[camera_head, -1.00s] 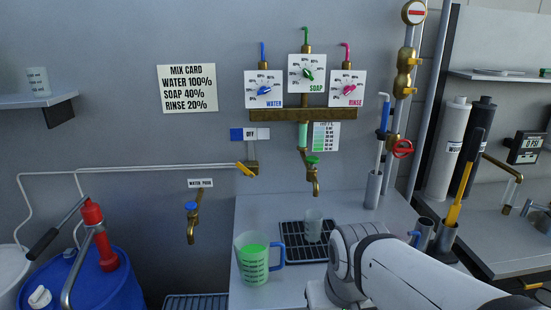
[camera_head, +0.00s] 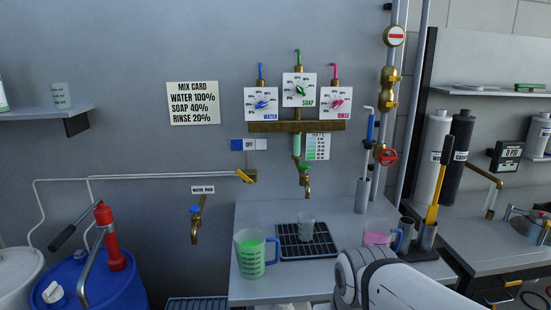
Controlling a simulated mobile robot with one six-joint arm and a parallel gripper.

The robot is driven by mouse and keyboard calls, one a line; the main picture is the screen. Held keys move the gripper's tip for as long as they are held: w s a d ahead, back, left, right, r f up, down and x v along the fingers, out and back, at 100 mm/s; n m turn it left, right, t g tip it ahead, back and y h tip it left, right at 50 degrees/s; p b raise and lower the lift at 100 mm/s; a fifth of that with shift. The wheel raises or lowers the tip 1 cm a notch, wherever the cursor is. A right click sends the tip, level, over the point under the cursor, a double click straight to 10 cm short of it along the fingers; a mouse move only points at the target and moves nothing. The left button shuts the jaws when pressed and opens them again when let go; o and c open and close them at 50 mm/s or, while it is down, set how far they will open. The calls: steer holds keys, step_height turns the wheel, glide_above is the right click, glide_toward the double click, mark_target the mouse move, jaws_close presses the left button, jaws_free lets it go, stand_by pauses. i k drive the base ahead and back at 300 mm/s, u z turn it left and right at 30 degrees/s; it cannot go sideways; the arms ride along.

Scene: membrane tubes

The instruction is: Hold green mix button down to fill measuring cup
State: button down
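The green button (camera_head: 303,166) sits on top of the brass mix tap (camera_head: 307,186) below the three dials. A small clear measuring cup (camera_head: 306,228) stands upright on the dark drip grid (camera_head: 322,250), below the tap. It looks empty, though it is small in view. A larger jug with green liquid and a blue handle (camera_head: 250,255) stands left of the grid. My white arm (camera_head: 400,280) shows at the bottom, right of centre. My gripper is not visible, so its state and anything in it are hidden.
A jug with pink liquid (camera_head: 378,238) stands right of the grid, partly behind my arm. A steel holder with a blue-handled tool (camera_head: 365,190) stands behind it. A yellow-handled tool (camera_head: 433,210) stands farther right. The counter (camera_head: 270,212) behind the grid is clear.

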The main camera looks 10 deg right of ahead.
mark_target(304, 166)
steer(key=z, duration=0.25)
steer(key=i, duration=0.95)
steer(key=u, duration=0.2)
